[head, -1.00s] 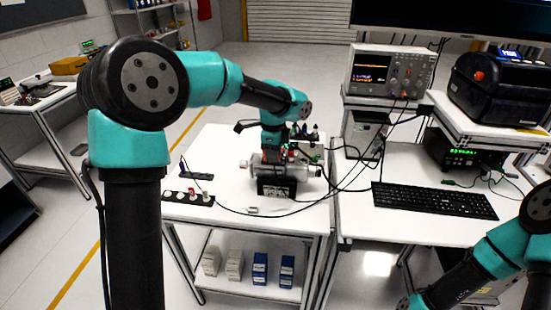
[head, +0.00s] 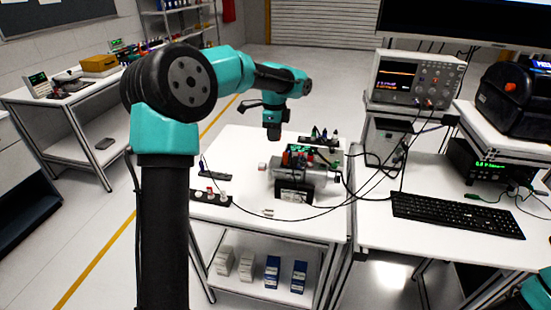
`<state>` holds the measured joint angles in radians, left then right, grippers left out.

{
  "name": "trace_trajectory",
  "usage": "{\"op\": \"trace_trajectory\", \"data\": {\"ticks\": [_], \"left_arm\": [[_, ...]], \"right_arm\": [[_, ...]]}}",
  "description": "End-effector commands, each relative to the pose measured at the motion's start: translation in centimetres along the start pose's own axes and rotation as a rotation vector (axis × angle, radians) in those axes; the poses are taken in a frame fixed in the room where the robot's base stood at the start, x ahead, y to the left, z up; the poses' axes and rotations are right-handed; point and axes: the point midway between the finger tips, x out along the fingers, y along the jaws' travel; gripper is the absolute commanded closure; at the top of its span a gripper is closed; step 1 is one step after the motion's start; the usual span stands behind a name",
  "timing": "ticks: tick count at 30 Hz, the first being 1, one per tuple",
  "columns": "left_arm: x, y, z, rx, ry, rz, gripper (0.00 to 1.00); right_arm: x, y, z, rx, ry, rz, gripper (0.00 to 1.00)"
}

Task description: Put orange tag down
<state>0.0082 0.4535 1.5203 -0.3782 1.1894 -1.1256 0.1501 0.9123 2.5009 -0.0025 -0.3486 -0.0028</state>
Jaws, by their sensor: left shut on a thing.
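My left gripper (head: 273,135) hangs over the back left part of the white workbench, pointing down, above and left of the motor. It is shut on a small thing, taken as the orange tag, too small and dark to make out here. The silver servo motor (head: 317,174) lies on its side in a black stand (head: 294,192) with a label. Red and green parts (head: 298,152) show behind and above the motor. My right gripper is out of view; only a piece of my right arm shows at the bottom right corner.
A black strip with several knobs (head: 211,196) lies at the bench's left front, with a dark flat item (head: 215,175) behind it. Cables loop from the motor to the oscilloscope (head: 412,78). A keyboard (head: 457,214) lies on the right desk. The bench (head: 235,145) is bare at back left.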

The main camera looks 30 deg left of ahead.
Motion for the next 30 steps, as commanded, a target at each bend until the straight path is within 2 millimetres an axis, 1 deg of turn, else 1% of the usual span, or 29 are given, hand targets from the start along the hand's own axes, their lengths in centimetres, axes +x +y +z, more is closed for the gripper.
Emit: {"op": "trace_trajectory", "data": {"ticks": [1,6,9,20,23,27,30], "left_arm": [[0.9,0.1,0.0,0.0,-0.001,0.005,0.96],[3.8,0.1,0.0,0.001,-0.001,0.005,0.96],[4.8,0.1,0.0,0.001,-0.001,0.003,0.96],[5.2,0.0,0.0,0.001,-0.001,0.001,0.96],[5.9,0.1,0.0,0.001,-0.001,0.002,0.96],[7.8,0.1,0.0,0.001,-0.001,0.005,0.96],[8.7,0.1,0.0,0.0,0.0,0.002,0.96]], "right_arm": [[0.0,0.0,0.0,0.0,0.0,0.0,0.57],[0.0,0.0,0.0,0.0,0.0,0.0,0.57],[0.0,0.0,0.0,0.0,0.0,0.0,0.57],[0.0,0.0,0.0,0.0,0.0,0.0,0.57],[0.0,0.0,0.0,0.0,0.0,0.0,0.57],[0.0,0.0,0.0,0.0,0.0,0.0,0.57],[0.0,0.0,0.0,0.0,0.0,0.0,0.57]]}}
